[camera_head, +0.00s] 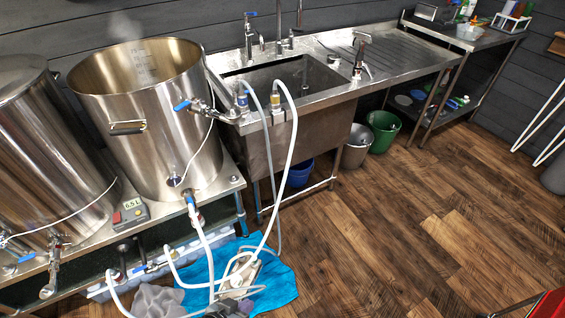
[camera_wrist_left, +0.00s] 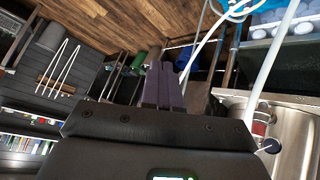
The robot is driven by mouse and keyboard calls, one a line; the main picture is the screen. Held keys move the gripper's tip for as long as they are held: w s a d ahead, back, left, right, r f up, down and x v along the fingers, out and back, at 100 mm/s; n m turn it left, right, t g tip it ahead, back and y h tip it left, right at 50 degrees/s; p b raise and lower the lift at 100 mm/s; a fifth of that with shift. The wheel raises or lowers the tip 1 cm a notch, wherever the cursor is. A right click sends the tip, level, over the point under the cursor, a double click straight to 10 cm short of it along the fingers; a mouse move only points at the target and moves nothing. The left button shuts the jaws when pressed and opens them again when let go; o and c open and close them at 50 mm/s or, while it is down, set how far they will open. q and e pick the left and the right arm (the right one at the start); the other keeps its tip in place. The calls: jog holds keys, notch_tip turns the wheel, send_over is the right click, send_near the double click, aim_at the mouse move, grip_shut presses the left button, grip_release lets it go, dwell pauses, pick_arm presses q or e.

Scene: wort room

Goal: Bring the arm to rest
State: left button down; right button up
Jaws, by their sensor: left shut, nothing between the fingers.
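My left gripper (camera_wrist_left: 162,78) shows in the left wrist view, its dark purple fingers together with nothing between them. It points toward the far side of the room, with the wooden floor at the top of that picture, and touches nothing that I can see. I cannot make out either gripper in the head view. My right gripper is in neither view.
A steel kettle (camera_head: 150,125) and another vessel (camera_head: 45,170) stand on a bench at left. White hoses (camera_head: 288,150) loop from the sink (camera_head: 290,85) to a pump over a blue cloth (camera_head: 277,283). A steel surface (camera_wrist_left: 295,130) shows lower right in the wrist view.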

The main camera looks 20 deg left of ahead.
pick_arm(q)
jog(key=s+a+r+m+g+y, duration=0.25)
jog(key=s+a+g, duration=0.2)
jog(key=s, duration=0.25)
notch_tip(320, 180, up, 39)
jog(key=p, duration=3.7)
jog(key=shift+d+p, duration=0.15)
jog(key=shift+p, duration=0.25)
jog(key=shift+f, duration=0.1)
notch_tip(320, 180, down, 57)
jog(key=b, duration=5.6)
jog(key=shift+b, duration=0.4)
jog(key=shift+r, duration=0.2)
